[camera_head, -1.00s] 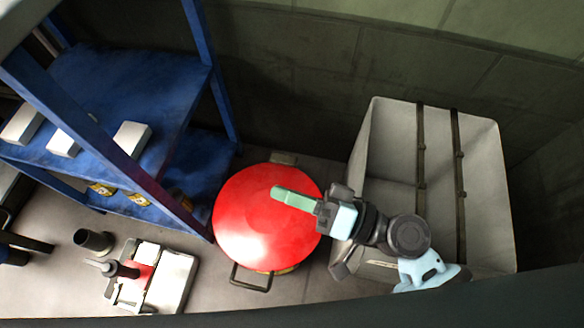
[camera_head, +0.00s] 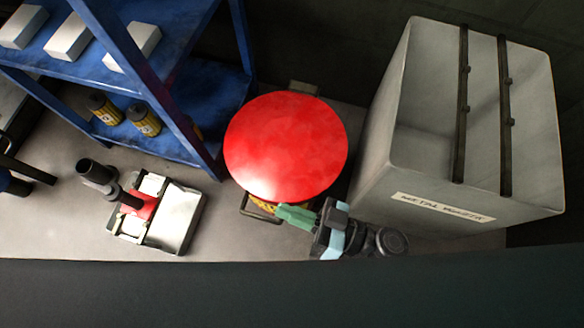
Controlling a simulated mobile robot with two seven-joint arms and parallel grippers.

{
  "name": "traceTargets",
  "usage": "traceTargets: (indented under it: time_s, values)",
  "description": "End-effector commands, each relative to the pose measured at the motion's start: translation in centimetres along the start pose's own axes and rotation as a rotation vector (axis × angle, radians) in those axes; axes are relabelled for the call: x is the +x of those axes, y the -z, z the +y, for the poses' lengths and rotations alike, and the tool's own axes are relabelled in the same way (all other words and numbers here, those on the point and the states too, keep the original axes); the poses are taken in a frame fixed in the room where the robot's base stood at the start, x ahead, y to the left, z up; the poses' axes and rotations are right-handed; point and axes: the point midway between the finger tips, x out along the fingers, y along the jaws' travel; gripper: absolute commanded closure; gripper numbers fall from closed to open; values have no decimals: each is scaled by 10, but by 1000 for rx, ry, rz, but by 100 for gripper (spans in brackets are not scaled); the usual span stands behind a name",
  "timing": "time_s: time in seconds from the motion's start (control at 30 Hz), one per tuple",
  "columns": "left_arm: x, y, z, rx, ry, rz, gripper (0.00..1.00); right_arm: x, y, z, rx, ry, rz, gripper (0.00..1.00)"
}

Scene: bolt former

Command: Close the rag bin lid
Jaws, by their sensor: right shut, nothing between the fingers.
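The rag bin's red round lid (camera_head: 285,145) is in the middle of the head view. It lies over the top of the bin and looks closed. A little of the yellow bin body (camera_head: 264,203) and a dark handle (camera_head: 250,207) show below its front edge. My right gripper (camera_head: 288,215) is shut and empty, with pale green fingers. It is just below the lid's lower edge in the picture; I cannot tell whether it touches the bin. My left gripper is not in view.
A grey metal waste container (camera_head: 400,165) stands close on the right. A blue shelf (camera_head: 195,85) with white boxes and yellow cans stands on the left. A grey tray (camera_head: 185,225) with red and dark parts lies on the floor at lower left.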

Motion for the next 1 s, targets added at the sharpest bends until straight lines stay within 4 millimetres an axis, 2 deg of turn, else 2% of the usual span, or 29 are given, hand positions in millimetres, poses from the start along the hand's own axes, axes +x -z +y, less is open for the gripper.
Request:
traceTargets:
  time_s: [0.2,0.4,0.7,1.0]
  values:
    - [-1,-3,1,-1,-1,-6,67,-4,-34,13,-103,14,0,100]
    - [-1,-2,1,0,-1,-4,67,-8,-54,22,-172,24,0,100]
    - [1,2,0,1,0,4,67,-10,-68,28,-218,29,-2,100]
    - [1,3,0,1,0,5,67,-11,-73,29,-220,25,-11,100]
